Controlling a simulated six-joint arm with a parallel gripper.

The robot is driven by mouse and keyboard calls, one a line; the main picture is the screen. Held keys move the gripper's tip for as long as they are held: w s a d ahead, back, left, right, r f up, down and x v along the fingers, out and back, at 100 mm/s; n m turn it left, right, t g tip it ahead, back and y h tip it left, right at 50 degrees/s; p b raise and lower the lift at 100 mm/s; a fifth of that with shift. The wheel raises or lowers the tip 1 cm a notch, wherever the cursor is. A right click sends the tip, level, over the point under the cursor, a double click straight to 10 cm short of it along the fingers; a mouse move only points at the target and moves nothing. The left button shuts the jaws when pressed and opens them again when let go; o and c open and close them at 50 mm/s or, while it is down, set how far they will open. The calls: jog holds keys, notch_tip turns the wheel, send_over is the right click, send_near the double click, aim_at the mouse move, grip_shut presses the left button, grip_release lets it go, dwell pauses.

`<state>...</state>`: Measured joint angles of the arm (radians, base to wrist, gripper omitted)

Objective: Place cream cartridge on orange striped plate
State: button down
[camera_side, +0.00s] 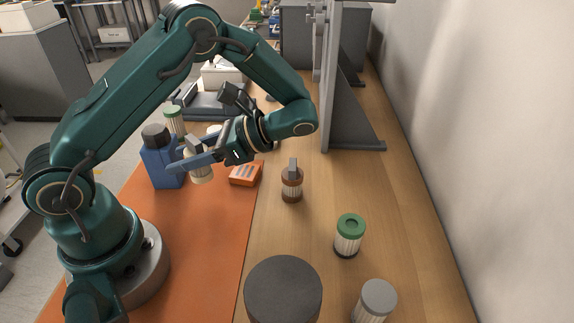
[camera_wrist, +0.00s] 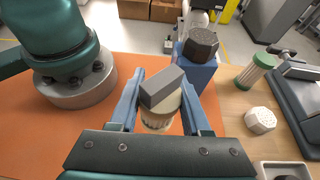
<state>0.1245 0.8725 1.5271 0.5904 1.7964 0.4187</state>
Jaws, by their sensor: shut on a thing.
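The cream cartridge (camera_side: 202,173) has a ribbed body and a grey block handle on top. My gripper (camera_side: 186,158) is shut on it, with the blue fingers on either side of the handle. In the wrist view the cartridge (camera_wrist: 158,122) sits between the fingers of my gripper (camera_wrist: 162,80), its grey handle covering much of its top. Its base seems clear of the orange mat, but the gap is hard to judge. The orange striped plate (camera_side: 245,175), with blue-grey stripes, lies just right of the cartridge at the mat's edge. It does not show in the wrist view.
A blue bottle with a black cap (camera_side: 161,165) stands close to my fingers; it shows in the wrist view too (camera_wrist: 195,78). A brown cartridge (camera_side: 292,184) stands right of the plate. Green-capped (camera_side: 348,240) and grey-capped (camera_side: 374,302) cartridges and a dark-topped cylinder (camera_side: 283,288) stand nearer.

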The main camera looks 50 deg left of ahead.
jog(key=w+a+r+m+t+y, duration=0.2)
jog(key=w+m+t+y, duration=0.1)
jog(key=w+m+t, duration=0.2)
notch_tip(320, 180, up, 3)
jog(key=m+t+y, duration=0.1)
jog(key=m+t, duration=0.3)
jog(key=t, duration=0.1)
send_over(245, 174)
jog(key=a, duration=0.3)
jog(key=f, duration=0.9)
jog(key=shift+w+a+f, duration=0.1)
jog(key=shift+w+f, duration=0.05)
jog(key=shift+w, duration=0.15)
jog(key=shift+c, duration=1.8)
grip_release()
jog(key=shift+f, duration=0.1)
